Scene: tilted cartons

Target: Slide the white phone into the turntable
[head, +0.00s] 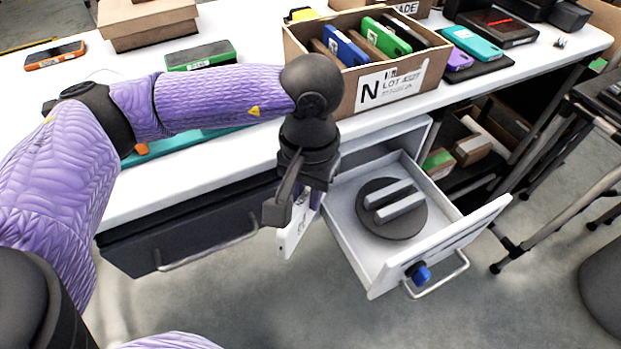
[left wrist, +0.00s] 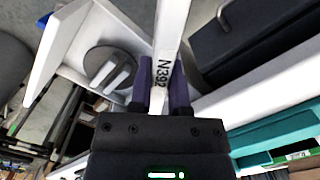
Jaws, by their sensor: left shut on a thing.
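The white phone (head: 293,228) hangs in my left gripper (head: 295,198), beside the open white drawer and to its left. In the left wrist view my left gripper (left wrist: 161,90) is shut on the white phone (left wrist: 170,38), which is seen edge-on and marked "N392". The turntable (head: 391,224) is a dark round disc with two grey parallel bars across it, with a slot between them. It lies on the drawer floor and also shows in the left wrist view (left wrist: 97,62), apart from the phone. My right gripper is not in view.
The open drawer (head: 470,240) has a blue knob (head: 421,274) and a handle on its front. A dark closed drawer (head: 190,235) is to its left. A carton of phones (head: 375,90) stands on the white table above. Shelves with boxes are at the right.

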